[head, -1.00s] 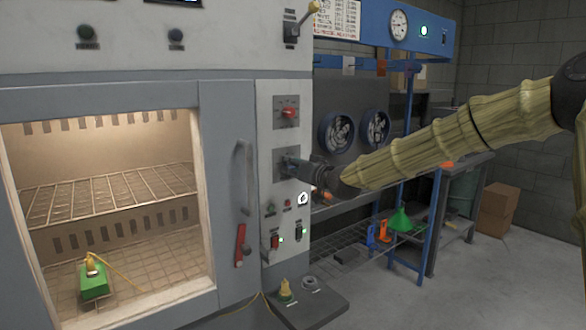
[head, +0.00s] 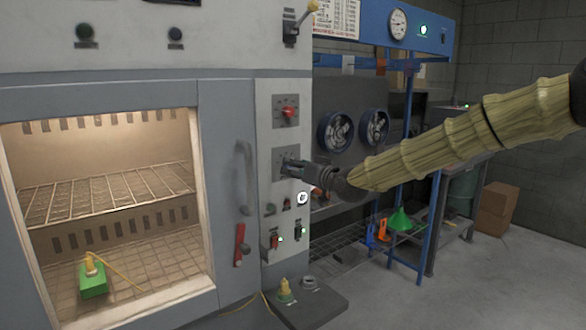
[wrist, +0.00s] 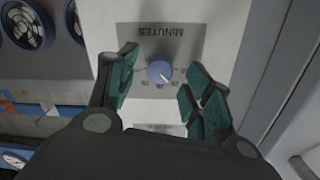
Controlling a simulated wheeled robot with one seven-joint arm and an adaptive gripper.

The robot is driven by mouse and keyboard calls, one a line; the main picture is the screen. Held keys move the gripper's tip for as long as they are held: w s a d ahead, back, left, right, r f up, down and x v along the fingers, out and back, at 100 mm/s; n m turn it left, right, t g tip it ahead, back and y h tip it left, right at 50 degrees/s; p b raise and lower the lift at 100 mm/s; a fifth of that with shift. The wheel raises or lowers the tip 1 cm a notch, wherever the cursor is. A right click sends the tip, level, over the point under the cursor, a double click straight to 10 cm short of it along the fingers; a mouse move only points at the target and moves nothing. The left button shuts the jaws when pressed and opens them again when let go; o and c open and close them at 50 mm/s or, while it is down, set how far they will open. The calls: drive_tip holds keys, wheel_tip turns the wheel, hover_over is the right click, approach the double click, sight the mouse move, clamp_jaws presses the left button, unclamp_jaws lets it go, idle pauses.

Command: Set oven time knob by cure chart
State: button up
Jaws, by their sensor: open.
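The time knob (wrist: 160,72) is a round blue knob with a white pointer mark, on a grey plate (wrist: 205,42) labelled MINUTES, which appears upside down in the wrist view. My gripper (wrist: 160,85) is open, with one green-padded finger on each side of the knob. The pads look apart from the knob; depth is hard to judge. In the head view my gripper (head: 284,168) is at the lower dial plate of the oven's control panel and hides the knob. The cure chart (head: 337,17) hangs at the top, its text too small to read.
A red knob (head: 288,112) sits on the plate above. The oven door handle (head: 245,178) is left of the panel. A green block (head: 93,280) lies inside the lit oven. A shelf (head: 345,245) stands at the right.

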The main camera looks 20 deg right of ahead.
drive_tip(key=v, duration=0.9)
drive_tip(key=shift+s, duration=0.4)
drive_tip(key=shift+d+f, duration=0.1)
drive_tip(key=s+a+f+g+h+p, duration=0.1)
drive_tip(key=s+a+f+g, duration=0.15)
drive_tip(key=f, duration=0.75)
drive_tip(key=s+a+f+g+p, duration=0.1)
drive_tip(key=a+f+g, duration=0.15)
drive_tip(key=f, duration=0.85)
drive_tip(key=s+a+f+m+g+h+p, duration=0.1)
drive_tip(key=s+a+f+g, duration=0.1)
drive_tip(key=s+f, duration=0.6)
drive_tip(key=s+a+f+g+p, duration=0.15)
drive_tip(key=s+f, duration=0.25)
drive_tip(key=f, duration=0.7)
drive_tip(key=s+f+g+h+p, duration=0.1)
drive_tip(key=s+f, duration=0.5)
drive_tip(key=s, duration=0.6)
drive_tip(key=s+f+g+h+p, duration=0.1)
drive_tip(key=s+f+g, duration=0.3)
drive_tip(key=s, duration=0.8)
drive_tip(key=s+f+g+h, duration=0.1)
drive_tip(key=s+f+g, duration=0.2)
drive_tip(key=s+f, duration=0.5)
drive_tip(key=s, duration=0.4)
drive_tip(key=shift+s+d+p, duration=0.25)
drive_tip(key=shift+s+p, duration=0.05)
drive_tip(key=shift+p, duration=0.1)
